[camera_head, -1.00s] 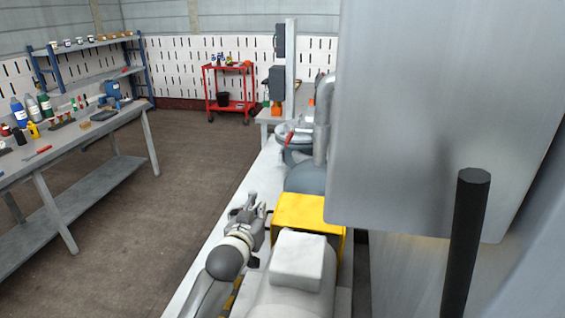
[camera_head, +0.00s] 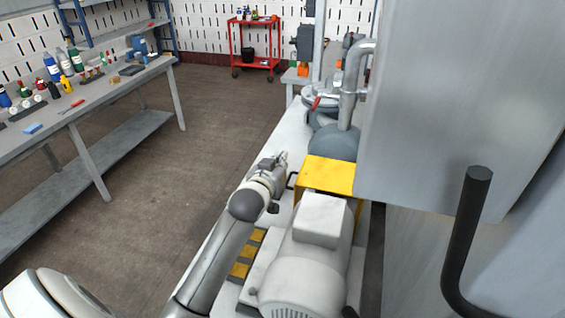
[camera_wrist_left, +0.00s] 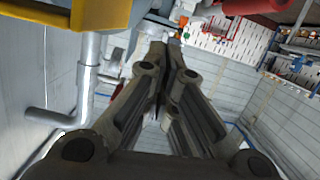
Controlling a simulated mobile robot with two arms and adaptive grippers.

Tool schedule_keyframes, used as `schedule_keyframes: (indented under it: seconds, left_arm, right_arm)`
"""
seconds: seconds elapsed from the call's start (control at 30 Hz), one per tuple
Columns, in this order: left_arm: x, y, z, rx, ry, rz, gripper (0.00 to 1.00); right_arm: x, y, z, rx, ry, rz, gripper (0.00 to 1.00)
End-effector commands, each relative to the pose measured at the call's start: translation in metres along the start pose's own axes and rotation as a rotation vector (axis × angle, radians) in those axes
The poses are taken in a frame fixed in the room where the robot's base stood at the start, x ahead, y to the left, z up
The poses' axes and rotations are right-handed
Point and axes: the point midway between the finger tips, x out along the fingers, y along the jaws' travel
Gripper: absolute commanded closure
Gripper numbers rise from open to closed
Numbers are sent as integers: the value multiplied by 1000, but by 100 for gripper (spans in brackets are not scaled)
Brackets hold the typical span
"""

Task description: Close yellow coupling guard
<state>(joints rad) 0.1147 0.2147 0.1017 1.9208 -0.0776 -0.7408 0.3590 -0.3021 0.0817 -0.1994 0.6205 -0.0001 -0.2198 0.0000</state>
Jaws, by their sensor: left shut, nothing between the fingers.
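The yellow coupling guard (camera_head: 330,173) sits between the grey motor (camera_head: 308,265) and the blue-grey pump (camera_head: 335,143). My left gripper (camera_head: 283,158) is just left of the guard, shut and empty, apart from the handle as far as I can tell. In the left wrist view the fingers (camera_wrist_left: 162,62) converge with nothing between them, and a yellow edge (camera_wrist_left: 95,12) shows at upper left. My right gripper is not in view.
A large grey cabinet-like panel (camera_head: 440,100) blocks the right side. Metal pipework (camera_head: 352,90) rises behind the pump. A workbench (camera_head: 90,100) with bottles and tools stands at left, and a red cart (camera_head: 255,45) at the back. The floor between is clear.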

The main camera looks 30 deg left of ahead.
Motion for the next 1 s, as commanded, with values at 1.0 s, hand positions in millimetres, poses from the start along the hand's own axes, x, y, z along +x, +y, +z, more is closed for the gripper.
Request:
schedule_keyframes:
  seconds: [1.0]
  left_arm:
    - [-94, -2, 4, 0, -1, 0, 100]
  right_arm:
    - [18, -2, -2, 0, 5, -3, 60]
